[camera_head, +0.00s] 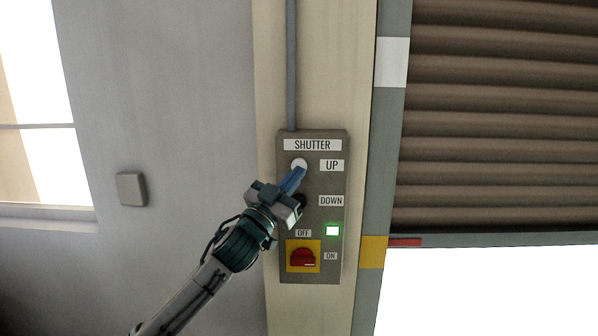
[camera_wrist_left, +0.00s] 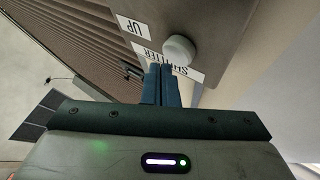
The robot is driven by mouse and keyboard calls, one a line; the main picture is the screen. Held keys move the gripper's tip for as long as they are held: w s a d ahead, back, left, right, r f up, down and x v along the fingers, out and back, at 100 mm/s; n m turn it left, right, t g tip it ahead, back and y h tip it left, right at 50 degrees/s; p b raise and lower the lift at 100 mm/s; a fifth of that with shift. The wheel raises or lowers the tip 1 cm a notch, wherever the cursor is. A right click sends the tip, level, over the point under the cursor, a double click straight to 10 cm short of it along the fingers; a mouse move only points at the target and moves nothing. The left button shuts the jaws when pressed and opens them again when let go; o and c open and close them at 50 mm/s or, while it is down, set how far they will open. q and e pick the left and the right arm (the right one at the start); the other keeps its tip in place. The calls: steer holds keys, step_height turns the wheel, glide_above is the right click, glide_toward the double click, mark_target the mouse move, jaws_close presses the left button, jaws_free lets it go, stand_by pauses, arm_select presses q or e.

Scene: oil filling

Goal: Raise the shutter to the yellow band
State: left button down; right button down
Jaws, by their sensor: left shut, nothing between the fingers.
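The brown slatted shutter (camera_head: 500,120) hangs at the right, with a bright opening below it. Its bottom edge, with a red marker (camera_head: 405,242), is level with the upper part of the yellow band (camera_head: 372,252) on the grey post. The grey control box (camera_head: 338,185) has a white UP button (camera_head: 299,163), also seen in the left wrist view (camera_wrist_left: 179,50). My left gripper (camera_head: 297,174) is shut and empty, its blue fingertips at the UP button's lower edge. I cannot tell if they touch it. The dark DOWN button (camera_head: 301,200) is partly hidden by the gripper.
A green lamp (camera_head: 332,230) is lit on the box. Below is a red rotary switch (camera_head: 302,258) on a yellow plate. A white band (camera_head: 392,62) marks the post higher up. A small wall plate (camera_head: 131,189) and a bright window (camera_head: 35,110) are at the left.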

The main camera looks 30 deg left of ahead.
arm_select(q)
steer(key=shift+s+d+b, duration=0.35)
steer(key=shift+s+d, duration=0.1)
steer(key=shift+s, duration=0.25)
steer(key=shift+s+d+b, duration=0.35)
steer(key=shift+s+d, duration=0.05)
steer(key=shift+s, duration=0.35)
steer(key=shift+s+d+b, duration=0.35)
steer(key=shift+s+d, duration=0.1)
steer(key=shift+s, duration=0.25)
